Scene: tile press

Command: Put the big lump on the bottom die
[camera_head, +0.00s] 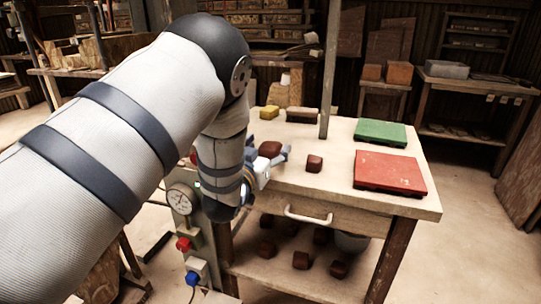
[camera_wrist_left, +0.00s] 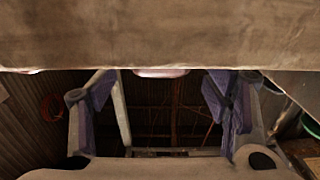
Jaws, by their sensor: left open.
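A larger dark red-brown lump (camera_head: 270,149) lies on the table near its left side, just behind my left gripper in the head view. A smaller red-brown lump (camera_head: 314,163) lies to its right. My left gripper (camera_head: 276,160) is at the table's front left edge, close to the larger lump; I cannot tell whether it touches. In the left wrist view its two fingers (camera_wrist_left: 160,105) are spread, with no lump between them. A gauge (camera_head: 181,199) and buttons show beside my left arm. I cannot make out the bottom die; my arm hides much of that area.
The wooden table (camera_head: 335,190) carries a red slab (camera_head: 390,172) and a green slab (camera_head: 380,133) at right, and a yellow block (camera_head: 269,112) and a brush-like object (camera_head: 301,115) at the back. An upright post (camera_head: 330,70) rises there. Several lumps lie on the lower shelf.

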